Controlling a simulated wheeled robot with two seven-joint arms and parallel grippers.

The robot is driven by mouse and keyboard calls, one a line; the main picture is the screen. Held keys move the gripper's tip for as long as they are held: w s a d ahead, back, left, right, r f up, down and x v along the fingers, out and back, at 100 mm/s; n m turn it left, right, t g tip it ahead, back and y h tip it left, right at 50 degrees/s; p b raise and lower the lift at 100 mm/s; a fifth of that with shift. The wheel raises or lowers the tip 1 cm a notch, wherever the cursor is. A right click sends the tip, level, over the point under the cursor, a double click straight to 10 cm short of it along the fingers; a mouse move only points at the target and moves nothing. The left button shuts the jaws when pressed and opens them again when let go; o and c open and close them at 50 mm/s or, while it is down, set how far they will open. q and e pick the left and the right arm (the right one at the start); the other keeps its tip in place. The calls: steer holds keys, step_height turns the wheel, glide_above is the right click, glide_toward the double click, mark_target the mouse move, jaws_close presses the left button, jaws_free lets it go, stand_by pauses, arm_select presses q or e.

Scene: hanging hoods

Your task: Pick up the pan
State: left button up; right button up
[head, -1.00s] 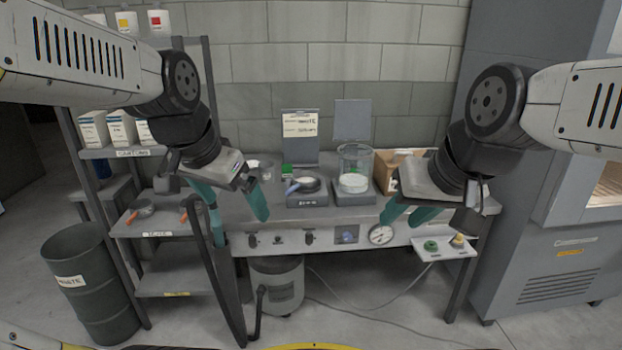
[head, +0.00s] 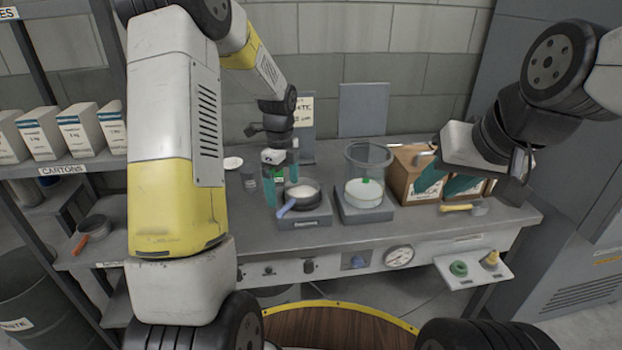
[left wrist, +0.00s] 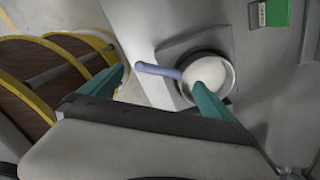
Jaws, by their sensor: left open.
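The small dark pan (head: 301,191) with a blue handle sits on a grey scale (head: 305,219) on the bench, with pale contents. In the left wrist view the pan (left wrist: 218,66) shows from above, and its handle (left wrist: 158,70) points left. My left gripper (head: 281,178) is open and empty, above and just behind the pan. In the left wrist view its fingers (left wrist: 160,90) are apart; one overlaps the pan's bowl, the other is left of the handle's end. Whether a finger touches the pan cannot be told. My right gripper (head: 446,183) is open and empty by the cardboard box.
A glass jar (head: 368,165) stands on a second scale (head: 365,214) right of the pan. A cardboard box (head: 402,178) and a yellow-handled tool (head: 458,207) are further right. A small green box (left wrist: 278,12) is behind the pan. The bench front (head: 250,240) is clear.

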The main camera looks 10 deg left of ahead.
mark_target(287, 204)
arm_select(q)
steer(key=shift+w+f, duration=0.15)
steer(key=shift+f, duration=0.3)
steer(key=f, duration=0.7)
steer(key=shift+d, duration=0.35)
steer(key=c, duration=1.3)
steer(key=shift+r, duration=0.15)
